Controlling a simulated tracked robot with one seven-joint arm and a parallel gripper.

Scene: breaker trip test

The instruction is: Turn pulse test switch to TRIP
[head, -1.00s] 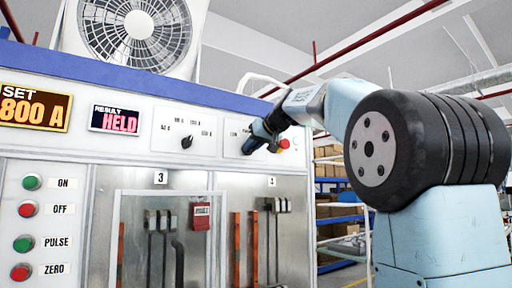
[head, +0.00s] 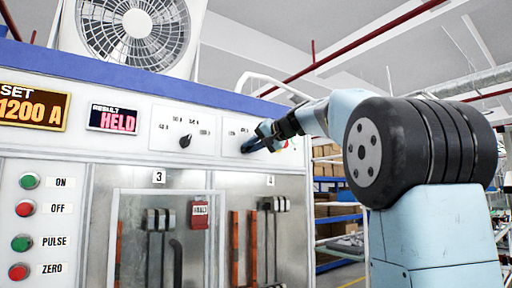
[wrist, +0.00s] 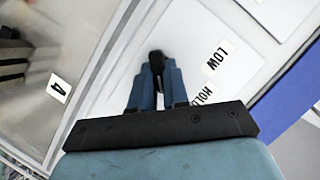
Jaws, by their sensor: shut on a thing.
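My gripper (head: 257,140) is at the right-hand white panel (head: 228,136) on the cabinet front. In the wrist view its blue fingers (wrist: 156,84) are shut on a small black knob (wrist: 156,57). Labels reading LOW (wrist: 221,54) and, partly covered, HOLD (wrist: 204,97) lie right of the knob. The fingers hide most of the knob, and no TRIP label is readable. The SET display (head: 33,107) reads 1200 A and the RESULT display (head: 113,119) reads HELD.
Another panel to the left carries a black rotary knob (head: 184,141). Green and red ON, OFF, PULSE and ZERO buttons (head: 22,242) run down the left. Below are clear-fronted bays (head: 160,240) with levers. Shelves of boxes (head: 335,200) stand behind at the right.

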